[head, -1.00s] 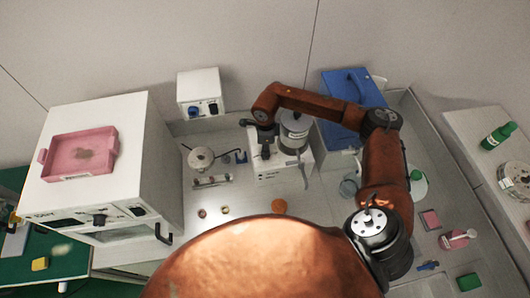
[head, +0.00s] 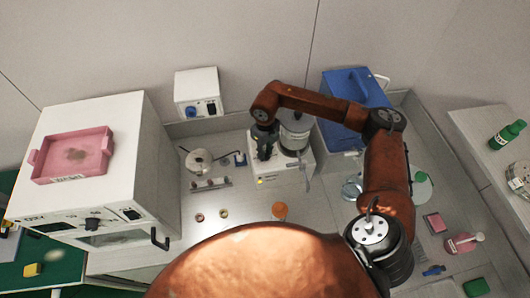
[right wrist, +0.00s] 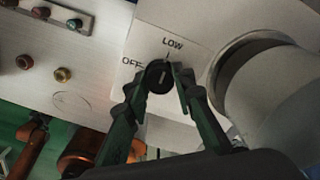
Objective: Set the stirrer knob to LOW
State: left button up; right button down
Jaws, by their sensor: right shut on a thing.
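The stirrer (head: 290,177) is a white box with a grey metal vessel (head: 294,138) on top. Its dark round knob (right wrist: 160,77) shows in the right wrist view, with the printed words OFF (right wrist: 131,62) to its left and LOW (right wrist: 172,43) above it. A pale line on the knob face runs nearly upright, its upper end toward LOW. My right gripper (right wrist: 165,72) is shut on the knob, one finger on each side. In the head view the right gripper (head: 263,148) is at the stirrer's left part, where it hides the knob. My left gripper is not in view.
The grey vessel stands close to the right of my gripper. A hotplate-like round thing (head: 199,161) and a small rack (head: 210,184) lie to the left. A blue box (head: 350,95) stands behind right. A white oven (head: 150,150) bearing a pink tray (head: 100,142) is far left.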

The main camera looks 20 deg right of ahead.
jog(key=shift+m, duration=0.3)
dwell(0.4)
jog(key=c, duration=1.6)
grip_release()
notch_tip(320, 180, up, 12)
jog(key=shift+r, duration=0.1)
notch_tip(320, 180, down, 12)
jog(key=shift+f, duration=0.15)
